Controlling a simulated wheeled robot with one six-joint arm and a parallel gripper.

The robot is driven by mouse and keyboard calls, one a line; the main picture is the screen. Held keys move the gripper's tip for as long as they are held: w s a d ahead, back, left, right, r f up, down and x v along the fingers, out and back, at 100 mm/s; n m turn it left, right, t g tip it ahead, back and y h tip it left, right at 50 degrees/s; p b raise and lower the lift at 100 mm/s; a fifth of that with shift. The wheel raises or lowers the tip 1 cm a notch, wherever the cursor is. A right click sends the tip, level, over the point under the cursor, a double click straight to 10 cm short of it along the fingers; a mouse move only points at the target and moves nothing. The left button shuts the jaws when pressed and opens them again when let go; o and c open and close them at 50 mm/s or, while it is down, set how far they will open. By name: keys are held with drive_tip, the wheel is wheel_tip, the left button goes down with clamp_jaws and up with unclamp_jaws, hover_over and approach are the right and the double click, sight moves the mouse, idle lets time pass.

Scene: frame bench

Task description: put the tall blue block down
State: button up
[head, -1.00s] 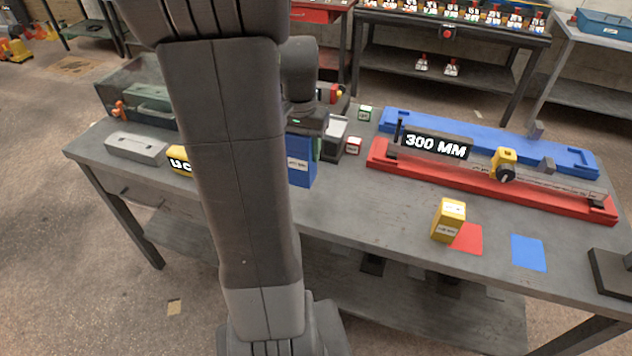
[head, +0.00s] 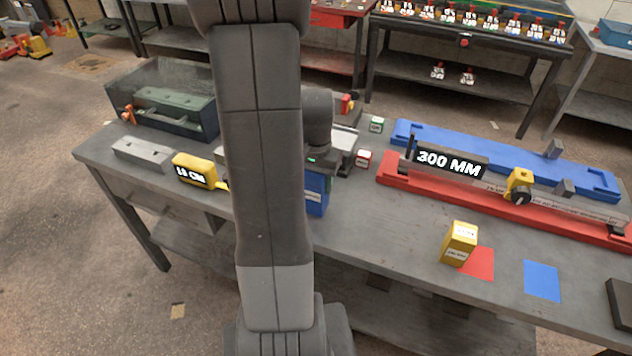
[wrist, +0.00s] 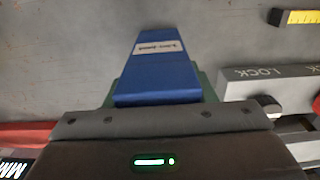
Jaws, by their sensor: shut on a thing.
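The tall blue block (head: 316,196) is partly hidden behind my arm in the head view. In the wrist view the blue block (wrist: 155,75) stretches away from the jaws, with a white label near its far end. My gripper (wrist: 158,96) is shut on it, and green pads show on both sides of the block. The block is over the bench (head: 375,235), towards its front edge. I cannot tell whether its bottom touches the bench top.
A yellow block (head: 458,243) stands at the edge of a red square (head: 482,264), with a blue square (head: 541,281) further right. Red (head: 400,179) and blue (head: 590,172) trays lie behind. A yellow measuring device (head: 193,170) is left of my arm. The bench front between is clear.

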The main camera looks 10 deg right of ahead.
drive_tip(key=shift+f, duration=0.3)
drive_tip(key=shift+f, duration=0.1)
drive_tip(key=o, duration=1.2)
drive_tip(key=shift+f, duration=0.1)
drive_tip(key=shift+c, duration=0.2)
drive_tip(key=o, duration=0.4)
